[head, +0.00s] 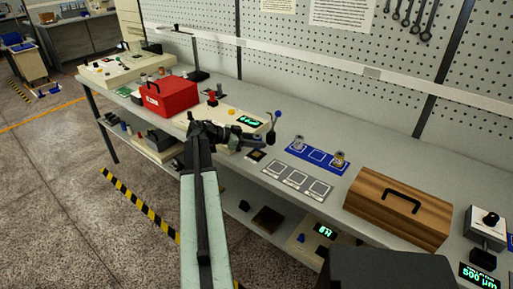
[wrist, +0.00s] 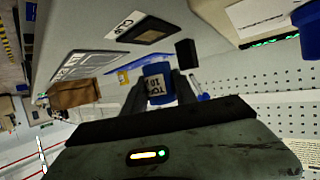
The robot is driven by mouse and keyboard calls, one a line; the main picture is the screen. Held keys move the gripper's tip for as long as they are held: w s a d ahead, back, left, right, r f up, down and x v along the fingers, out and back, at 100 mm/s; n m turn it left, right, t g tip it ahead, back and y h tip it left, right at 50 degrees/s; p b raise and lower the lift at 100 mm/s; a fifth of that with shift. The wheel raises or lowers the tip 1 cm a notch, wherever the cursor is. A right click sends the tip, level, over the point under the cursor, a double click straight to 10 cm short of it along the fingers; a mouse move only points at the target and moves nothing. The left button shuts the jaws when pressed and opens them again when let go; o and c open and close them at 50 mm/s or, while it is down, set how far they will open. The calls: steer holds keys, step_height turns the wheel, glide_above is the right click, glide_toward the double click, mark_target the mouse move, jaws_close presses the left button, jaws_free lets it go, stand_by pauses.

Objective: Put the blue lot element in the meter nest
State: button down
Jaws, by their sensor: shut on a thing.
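A blue lot element (wrist: 156,84) with a white label reading "LOT 10" sits between the two dark fingers of my gripper (wrist: 158,92) in the wrist view. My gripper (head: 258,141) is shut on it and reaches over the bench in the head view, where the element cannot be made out. A cream meter (head: 238,117) with a green display stands just behind my gripper; it also shows at the top right of the wrist view (wrist: 250,14). I cannot make out its nest clearly.
A red box (head: 170,96) stands left, a wooden case (head: 398,207) right. A blue-balled lever (head: 277,114) rises beside the meter.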

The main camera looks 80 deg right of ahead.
step_height(320, 180, down, 4)
steer(key=b, duration=0.3)
steer(key=shift+s, duration=0.1)
steer(key=shift+w+r, duration=0.2)
steer(key=shift+r, duration=0.1)
steer(key=shift+f, duration=0.25)
steer(key=c, duration=1)
jaws_free()
steer(key=shift+r, duration=0.1)
